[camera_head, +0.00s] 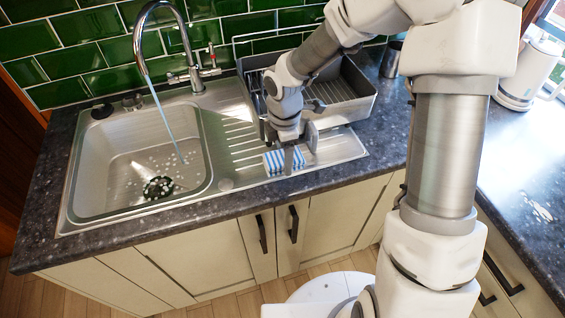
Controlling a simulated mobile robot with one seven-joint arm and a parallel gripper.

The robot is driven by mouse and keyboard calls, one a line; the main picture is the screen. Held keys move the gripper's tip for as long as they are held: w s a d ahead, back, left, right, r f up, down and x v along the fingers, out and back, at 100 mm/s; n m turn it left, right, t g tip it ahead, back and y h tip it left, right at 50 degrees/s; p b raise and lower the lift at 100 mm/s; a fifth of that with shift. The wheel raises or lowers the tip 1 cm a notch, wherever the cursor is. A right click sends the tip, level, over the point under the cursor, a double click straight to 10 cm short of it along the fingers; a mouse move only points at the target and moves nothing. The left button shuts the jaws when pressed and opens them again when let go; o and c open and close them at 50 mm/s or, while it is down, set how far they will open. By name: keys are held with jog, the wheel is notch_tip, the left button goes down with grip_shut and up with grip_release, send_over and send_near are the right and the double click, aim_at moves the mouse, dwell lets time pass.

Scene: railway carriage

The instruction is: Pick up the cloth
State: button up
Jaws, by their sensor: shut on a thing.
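The cloth (273,164) is blue and white striped and small in the picture. It is at the front part of the sink's ribbed draining board (238,149), just right of the bowl. My gripper (289,158) points down over it and is shut on the cloth. The fingers hide part of the cloth. I cannot tell whether the cloth still touches the board.
The steel sink bowl (110,197) is at left, with water running from the tap (147,52). A grey dish rack (357,95) stands close behind my gripper. A white kettle (532,72) is at far right. The right worktop (520,175) is largely clear.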

jog(key=s+d+r+p, duration=0.1)
jog(key=s+d+r, duration=0.5)
jog(key=s, duration=0.3)
jog(key=shift+s+r+p, duration=0.15)
jog(key=shift+s+p, duration=0.05)
jog(key=shift+p, duration=0.2)
jog(key=o, duration=0.7)
jog(key=c, duration=0.5)
